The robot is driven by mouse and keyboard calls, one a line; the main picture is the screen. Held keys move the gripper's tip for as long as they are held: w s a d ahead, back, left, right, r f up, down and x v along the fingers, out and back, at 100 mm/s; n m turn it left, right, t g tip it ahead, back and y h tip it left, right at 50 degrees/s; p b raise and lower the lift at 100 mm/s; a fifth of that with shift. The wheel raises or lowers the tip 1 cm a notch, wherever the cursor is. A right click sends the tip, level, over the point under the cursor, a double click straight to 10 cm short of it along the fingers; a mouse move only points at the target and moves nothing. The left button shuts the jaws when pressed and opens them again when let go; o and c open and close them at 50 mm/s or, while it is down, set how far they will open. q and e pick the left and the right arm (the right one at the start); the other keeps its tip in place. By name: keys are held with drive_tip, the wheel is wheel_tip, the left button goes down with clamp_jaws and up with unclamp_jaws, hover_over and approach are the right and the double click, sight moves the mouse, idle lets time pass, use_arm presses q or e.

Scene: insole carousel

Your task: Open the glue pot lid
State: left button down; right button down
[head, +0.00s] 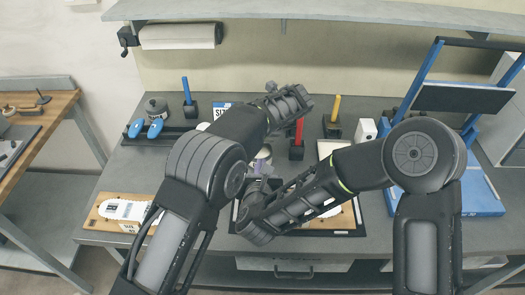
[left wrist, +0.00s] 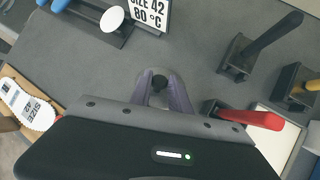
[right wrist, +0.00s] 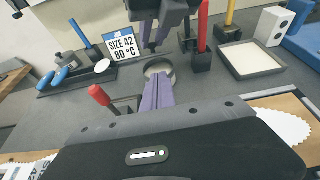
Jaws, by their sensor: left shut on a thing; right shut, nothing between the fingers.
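The glue pot (right wrist: 160,69) stands on the grey bench as a round, grey-rimmed vessel in the right wrist view. My left gripper (right wrist: 149,48) comes down from above at the pot's back side. In the left wrist view its fingers (left wrist: 165,88) are shut on a small dark knob, with the dark round lid (left wrist: 161,74) beneath. I cannot tell whether the lid is clear of the rim. My right gripper (right wrist: 158,92) is shut and empty, its purple fingers low in front of the pot; it also shows in the head view (head: 258,172). My arms hide much of the pot there.
Red (head: 299,131), yellow (head: 335,107) and blue (head: 187,91) handles stand in black blocks. A white-topped tray (right wrist: 250,58), a size sign (right wrist: 122,44) and a blue frame (head: 483,197) are around. Insoles (head: 123,209) lie near the front edge.

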drive_tip(key=shift+w+f, duration=0.1)
drive_tip(key=shift+w, duration=0.05)
drive_tip(key=x, duration=0.9)
drive_tip(key=shift+w+f, duration=0.2)
drive_tip(key=shift+w, duration=0.1)
use_arm(q)
drive_tip(key=shift+f, duration=0.15)
use_arm(e)
drive_tip(key=shift+w+d+r, duration=0.1)
drive_tip(key=shift+w+r, duration=0.5)
drive_tip(key=shift+r, duration=0.3)
use_arm(q)
drive_tip(key=c, duration=1.3)
unclamp_jaws()
drive_tip(key=shift+s, duration=0.1)
drive_tip(key=v, duration=1.2)
use_arm(e)
drive_tip(key=shift+s+f, duration=0.2)
drive_tip(key=shift+f, duration=0.05)
